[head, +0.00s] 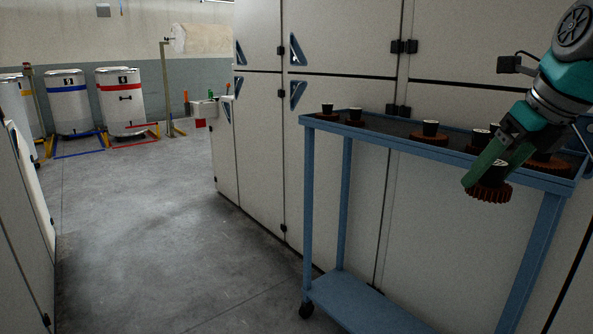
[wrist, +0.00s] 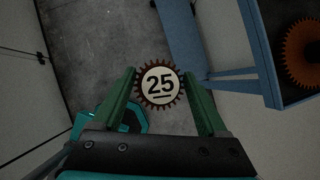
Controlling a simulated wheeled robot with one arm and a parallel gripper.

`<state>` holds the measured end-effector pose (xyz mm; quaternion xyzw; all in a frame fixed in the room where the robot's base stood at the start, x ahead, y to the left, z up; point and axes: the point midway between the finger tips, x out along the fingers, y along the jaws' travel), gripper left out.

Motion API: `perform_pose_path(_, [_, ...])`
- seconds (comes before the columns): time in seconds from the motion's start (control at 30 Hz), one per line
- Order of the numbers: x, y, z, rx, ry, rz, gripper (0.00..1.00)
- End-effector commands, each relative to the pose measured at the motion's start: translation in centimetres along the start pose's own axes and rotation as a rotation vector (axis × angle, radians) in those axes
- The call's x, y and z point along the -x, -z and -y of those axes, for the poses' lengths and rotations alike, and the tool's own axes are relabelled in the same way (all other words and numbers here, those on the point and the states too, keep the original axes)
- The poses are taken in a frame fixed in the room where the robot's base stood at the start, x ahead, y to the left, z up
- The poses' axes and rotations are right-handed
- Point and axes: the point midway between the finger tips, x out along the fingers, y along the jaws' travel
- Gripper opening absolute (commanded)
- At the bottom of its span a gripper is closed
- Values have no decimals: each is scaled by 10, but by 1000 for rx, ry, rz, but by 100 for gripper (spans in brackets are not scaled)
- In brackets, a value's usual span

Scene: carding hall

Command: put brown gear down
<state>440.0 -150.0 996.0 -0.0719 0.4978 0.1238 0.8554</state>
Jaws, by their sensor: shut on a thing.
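The brown gear (head: 489,190) is in my gripper (head: 490,175), in front of the near edge of the blue cart in the head view. In the wrist view the gear (wrist: 160,101) sits between the two green fingers of my gripper (wrist: 160,88). Its round white top reads 25 with a line under it, and brown teeth show around it. The floor shows beyond it in the wrist view. My gripper is shut on the gear's hub.
The blue cart (head: 440,153) carries several other brown gears with dark hubs along its top. One gear (wrist: 302,52) shows on the cart in the wrist view. Pale cabinets (head: 340,40) stand right behind the cart. The floor (head: 160,230) to the left is clear. White drums (head: 124,100) stand far back.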

Motion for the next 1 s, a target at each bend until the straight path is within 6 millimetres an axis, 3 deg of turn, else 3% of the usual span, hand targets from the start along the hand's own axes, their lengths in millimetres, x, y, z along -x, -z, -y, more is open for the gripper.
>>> perform_pose_path(0.17, [-42,2,-9,141,-87,-3,14])
perform_pose_path(0.5, [-194,3,-36,660,-389,-3,14])
perform_pose_path(0.7, [-257,4,-47,888,-516,-1,14])
perform_pose_path(1.0, [-333,5,-60,1160,-666,-2,14])
